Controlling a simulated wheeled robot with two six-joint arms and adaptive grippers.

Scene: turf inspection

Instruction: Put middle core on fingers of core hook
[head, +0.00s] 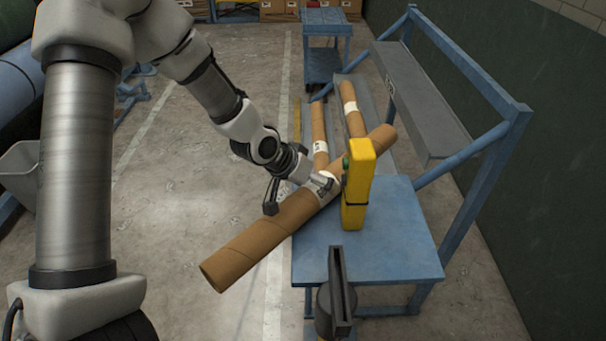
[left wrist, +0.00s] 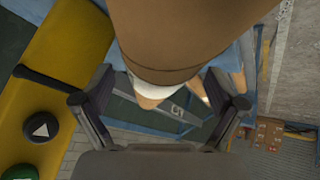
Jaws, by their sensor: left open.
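A long brown cardboard core (head: 258,240) with a white label lies slantwise over the blue table (head: 395,255), its near end sticking out past the table's left edge. Two more cores with white labels lie behind it, the left one (head: 319,128) and the right one (head: 350,105). My left gripper (head: 298,190) is at the slanted core's label. In the left wrist view its open fingers (left wrist: 163,103) stand apart, with a core (left wrist: 185,35) large ahead of them. I cannot tell whether they touch it. I cannot make out the core hook for certain. My right gripper is out of view.
A yellow box (head: 355,190) with buttons stands upright close to the core's right side; it also shows in the left wrist view (left wrist: 65,60). A black slotted bar (head: 341,285) rises at the table's near edge. A blue frame (head: 480,175) stands right.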

